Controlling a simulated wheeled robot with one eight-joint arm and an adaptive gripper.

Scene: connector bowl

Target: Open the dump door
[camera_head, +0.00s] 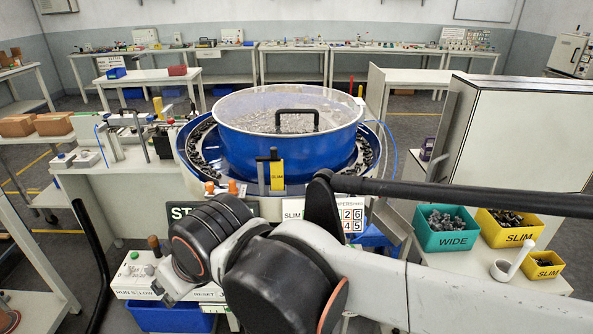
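A large blue bowl (262,151) stands at the centre, with a clear lid (255,104) and a black handle (297,113) on top. Grey parts show through the lid. My arm fills the lower middle and right, in front of the bowl's base, and hides part of the front panel. My gripper's fingers do not show.
A teal WIDE bin (450,241), a yellow SLIM bin (511,240) and a smaller yellow SLIM bin (543,265) stand at right. A white cabinet (515,140) is behind them. A control box (140,275) is at lower left, above a blue bin (168,318).

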